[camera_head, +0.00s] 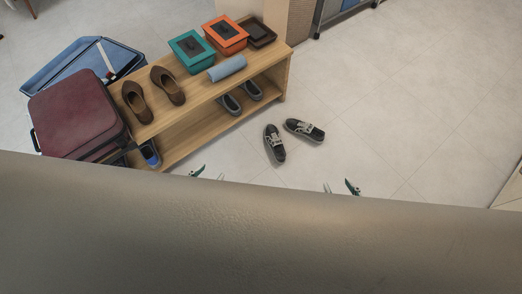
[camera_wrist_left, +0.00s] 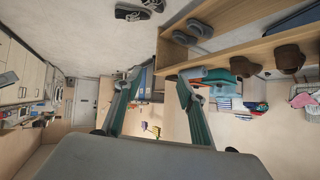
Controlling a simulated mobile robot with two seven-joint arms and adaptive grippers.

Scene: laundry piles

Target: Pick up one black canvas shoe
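Two black canvas shoes with pale laces lie on the tiled floor right of the wooden bench in the head view: one black shoe (camera_head: 274,143) and another black shoe (camera_head: 305,130). The left wrist view, which looks upside down, shows a black shoe (camera_wrist_left: 132,13) and part of the other (camera_wrist_left: 154,5) at its top edge. My left gripper (camera_head: 208,174) is left of and nearer than the shoes; in the wrist view its fingers (camera_wrist_left: 157,100) are apart with nothing between. My right gripper (camera_head: 340,188) is nearer than the shoes and to their right, open and empty. A large grey-brown surface hides both arms.
The wooden bench (camera_head: 188,120) holds brown shoes (camera_head: 167,85), a teal box (camera_head: 190,50), an orange box (camera_head: 226,35) and a blue roll (camera_head: 227,68); grey shoes (camera_head: 230,103) sit on its lower shelf. A maroon suitcase (camera_head: 75,110) stands left. Floor right of the shoes is clear.

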